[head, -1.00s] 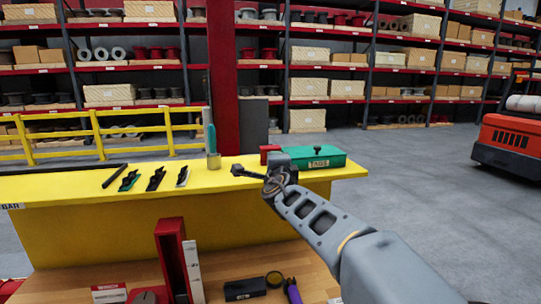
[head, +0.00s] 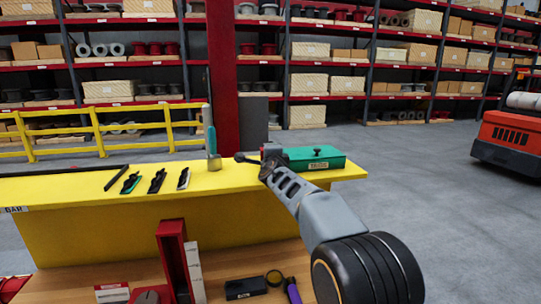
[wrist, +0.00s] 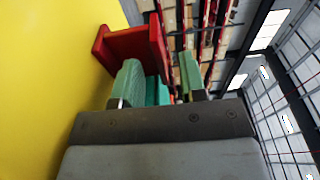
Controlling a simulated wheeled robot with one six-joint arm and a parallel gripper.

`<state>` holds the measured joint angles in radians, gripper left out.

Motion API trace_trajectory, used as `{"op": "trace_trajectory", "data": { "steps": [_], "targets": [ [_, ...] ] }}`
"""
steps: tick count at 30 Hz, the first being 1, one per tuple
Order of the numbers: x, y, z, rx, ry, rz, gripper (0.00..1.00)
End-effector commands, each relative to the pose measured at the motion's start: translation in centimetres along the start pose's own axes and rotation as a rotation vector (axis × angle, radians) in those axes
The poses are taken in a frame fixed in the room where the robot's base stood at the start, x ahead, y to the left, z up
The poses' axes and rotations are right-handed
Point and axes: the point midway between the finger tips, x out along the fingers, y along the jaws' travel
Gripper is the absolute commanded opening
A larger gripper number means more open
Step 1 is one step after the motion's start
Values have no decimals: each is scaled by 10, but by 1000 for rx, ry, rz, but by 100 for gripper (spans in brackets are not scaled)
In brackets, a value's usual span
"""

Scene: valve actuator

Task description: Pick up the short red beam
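The short red beam (wrist: 128,42) has an I-shaped profile. In the wrist view it is just beyond my fingertips, mostly ahead of the left finger, with one flange in line with the gap. In the head view only a bit of the red beam (head: 271,147) shows, on the yellow bench behind my gripper. My gripper (wrist: 161,72) is open, with green pads apart and nothing clearly held between them. The left finger hides part of the beam. I cannot tell whether they touch.
A green box (head: 318,158) lies right beside the beam on the yellow bench (head: 75,187). A grey-and-teal upright tool (head: 211,140) stands to the left, with several dark tools further left. A larger red channel (head: 172,255) is on the lower wooden shelf.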

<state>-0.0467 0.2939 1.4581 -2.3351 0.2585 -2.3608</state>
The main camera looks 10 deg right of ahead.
Motion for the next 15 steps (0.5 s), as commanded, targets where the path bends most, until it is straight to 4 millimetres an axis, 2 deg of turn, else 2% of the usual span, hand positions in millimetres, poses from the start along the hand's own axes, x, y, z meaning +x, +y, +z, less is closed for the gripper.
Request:
{"op": "trace_trajectory", "data": {
  "steps": [3, 11, 15],
  "targets": [
    [7, 0, 0, 1, 0, 1, 38],
    [8, 0, 0, 1, 0, 0, 38],
    [8, 0, 0, 1, 0, 0, 25]
  ]
}}
